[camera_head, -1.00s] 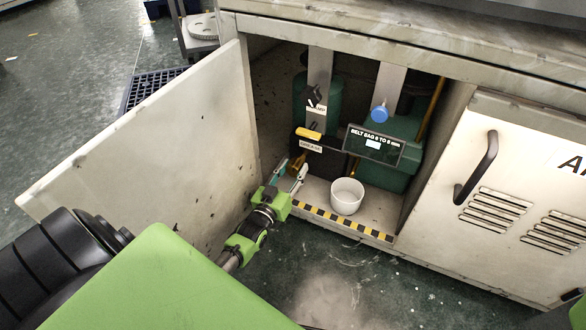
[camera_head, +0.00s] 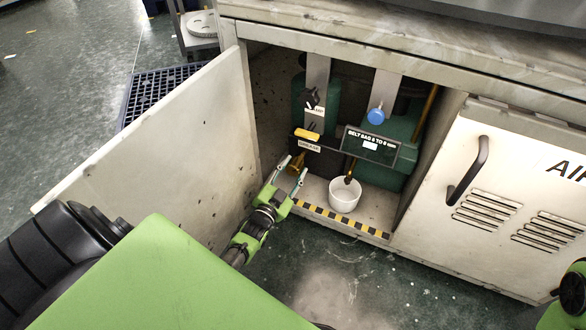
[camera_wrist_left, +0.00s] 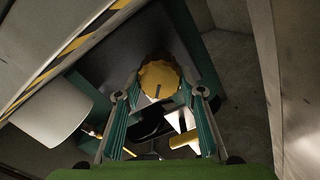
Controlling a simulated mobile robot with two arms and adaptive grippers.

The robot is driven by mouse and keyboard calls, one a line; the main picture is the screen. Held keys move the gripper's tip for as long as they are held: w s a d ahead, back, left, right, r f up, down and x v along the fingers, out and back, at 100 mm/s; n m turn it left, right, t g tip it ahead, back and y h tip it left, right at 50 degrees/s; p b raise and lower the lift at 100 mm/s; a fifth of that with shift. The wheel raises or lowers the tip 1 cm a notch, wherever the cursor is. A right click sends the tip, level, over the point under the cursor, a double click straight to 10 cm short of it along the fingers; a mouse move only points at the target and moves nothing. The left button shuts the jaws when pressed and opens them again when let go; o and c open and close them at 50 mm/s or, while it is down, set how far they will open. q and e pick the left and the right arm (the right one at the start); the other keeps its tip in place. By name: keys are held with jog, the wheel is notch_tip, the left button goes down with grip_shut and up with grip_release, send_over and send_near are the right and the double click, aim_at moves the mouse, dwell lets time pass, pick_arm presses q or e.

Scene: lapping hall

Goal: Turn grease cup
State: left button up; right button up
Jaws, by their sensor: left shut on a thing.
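The grease cup (camera_wrist_left: 159,79) is a ridged yellow cap with a dark slot mark, seen in the left wrist view between my finger tips. In the head view the grease cup (camera_head: 297,161) shows as a small brass piece under the "GREASE" label (camera_head: 309,147), inside the open cabinet. My left gripper (camera_head: 294,168) reaches in low from the front and is shut on the grease cup, with one finger on each side. The two fingers (camera_wrist_left: 160,95) also show in the left wrist view. My right gripper is out of the picture; only part of that arm shows.
The cabinet door (camera_head: 150,150) stands open on the left of my arm. A white cup (camera_head: 345,196) stands on the cabinet floor, right of the gripper. A yellow-handled lever (camera_head: 307,134), a black knob (camera_head: 311,98) and a blue knob (camera_head: 376,116) are above.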

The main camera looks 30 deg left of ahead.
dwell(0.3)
pick_arm(q)
jog(key=o, duration=0.9)
jog(key=shift+o, duration=0.9)
jog(key=s+d, duration=0.1)
jog(key=s, duration=0.6)
jog(key=shift+s, duration=0.25)
jog(key=shift+d, duration=0.1)
